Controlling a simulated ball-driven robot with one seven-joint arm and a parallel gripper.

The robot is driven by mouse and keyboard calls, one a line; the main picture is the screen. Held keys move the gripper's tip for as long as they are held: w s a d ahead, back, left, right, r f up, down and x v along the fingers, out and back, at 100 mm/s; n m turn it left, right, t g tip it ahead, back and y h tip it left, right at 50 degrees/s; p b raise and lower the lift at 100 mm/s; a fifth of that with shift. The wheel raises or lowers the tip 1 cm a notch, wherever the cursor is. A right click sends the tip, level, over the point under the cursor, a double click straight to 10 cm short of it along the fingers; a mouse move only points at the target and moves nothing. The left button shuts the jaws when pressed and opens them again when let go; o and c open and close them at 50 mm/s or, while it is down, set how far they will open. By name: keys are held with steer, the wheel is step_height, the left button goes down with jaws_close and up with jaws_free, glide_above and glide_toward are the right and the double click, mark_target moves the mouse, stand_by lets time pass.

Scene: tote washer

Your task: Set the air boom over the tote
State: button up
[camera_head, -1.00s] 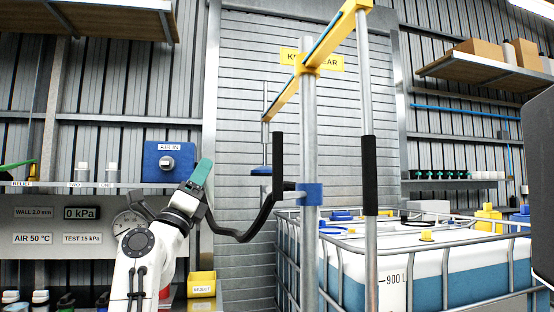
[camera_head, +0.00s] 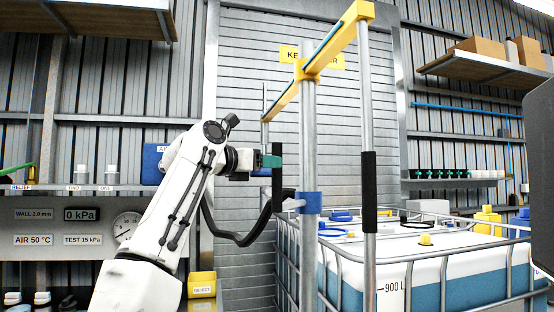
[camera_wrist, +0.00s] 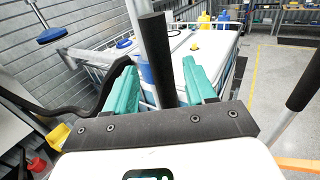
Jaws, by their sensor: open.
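The air boom (camera_head: 338,45) is a yellow beam on a grey post with a blue collar (camera_head: 311,203). A black upright handle (camera_head: 277,190) sticks out from the collar on a short arm. My gripper (camera_head: 270,161) is at the handle's upper part, with its teal fingers open. In the wrist view the handle (camera_wrist: 158,60) stands between the two fingers, with a gap on each side. A blue disc (camera_wrist: 51,35) hangs at the left there, below the boom's far end. The caged tote (camera_head: 455,264), white above blue liquid, stands right of the post.
A grey rod with a black sleeve (camera_head: 369,190) hangs from the boom's near end. A black hose (camera_head: 240,238) loops left of the post. A yellow reject bin (camera_head: 201,284), gauge panel (camera_head: 80,215) and shelf lie left. Open floor shows right in the wrist view.

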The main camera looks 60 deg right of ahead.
steer(key=shift+p+x, duration=0.65)
steer(key=shift+x, duration=1.85)
steer(key=shift+c, duration=0.5)
jaws_close()
